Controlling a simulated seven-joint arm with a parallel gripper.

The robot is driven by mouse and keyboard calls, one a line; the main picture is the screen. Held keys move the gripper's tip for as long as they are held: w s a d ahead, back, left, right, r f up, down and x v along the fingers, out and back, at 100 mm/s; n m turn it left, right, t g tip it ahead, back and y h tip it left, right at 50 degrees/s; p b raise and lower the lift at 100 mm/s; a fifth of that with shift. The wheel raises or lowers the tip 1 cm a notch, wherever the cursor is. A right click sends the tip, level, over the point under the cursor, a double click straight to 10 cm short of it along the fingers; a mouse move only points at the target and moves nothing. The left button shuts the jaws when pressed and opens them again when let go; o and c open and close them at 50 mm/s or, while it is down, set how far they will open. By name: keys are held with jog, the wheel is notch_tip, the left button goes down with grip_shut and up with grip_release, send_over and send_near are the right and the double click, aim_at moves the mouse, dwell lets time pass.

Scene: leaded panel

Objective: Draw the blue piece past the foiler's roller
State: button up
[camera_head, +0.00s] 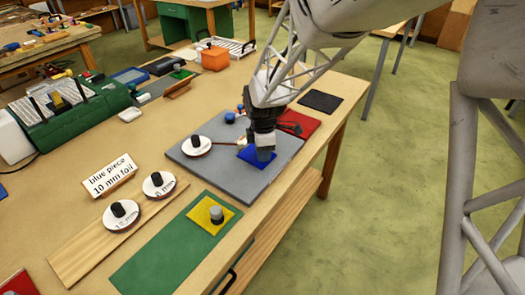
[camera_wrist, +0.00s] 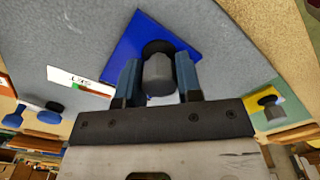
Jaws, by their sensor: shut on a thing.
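The blue piece (camera_head: 252,155) is a flat square with a knob, lying at the right part of the foiler's grey base plate (camera_head: 200,168). It also shows in the wrist view (camera_wrist: 128,42). My gripper (camera_head: 264,152) is above it. In the wrist view my gripper (camera_wrist: 159,78) is shut on the piece's grey knob (camera_wrist: 159,72), one finger on each side.
Small blue knobs (camera_head: 230,117) stand behind the spool. A red piece (camera_head: 298,123) and a black pad (camera_head: 320,101) lie to the right. In front are a green mat (camera_head: 150,262) with a yellow piece (camera_head: 207,216), and a wooden board (camera_head: 80,258) with two spools. A card (camera_head: 109,175) reads "blue piece 10 mm foil".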

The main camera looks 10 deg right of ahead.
aim_at(256, 164)
jog(key=shift+w+d, duration=0.95)
jog(key=shift+w, duration=0.25)
dwell(0.5)
jog(key=shift+s+a, duration=1)
jog(key=shift+s, duration=0.2)
dwell(0.8)
jog(key=shift+s+a, duration=1)
jog(key=shift+a, duration=0.2)
dwell(0.8)
jog(key=shift+w+d, duration=1.05)
jog(key=shift+d, duration=0.15)
dwell(1.1)
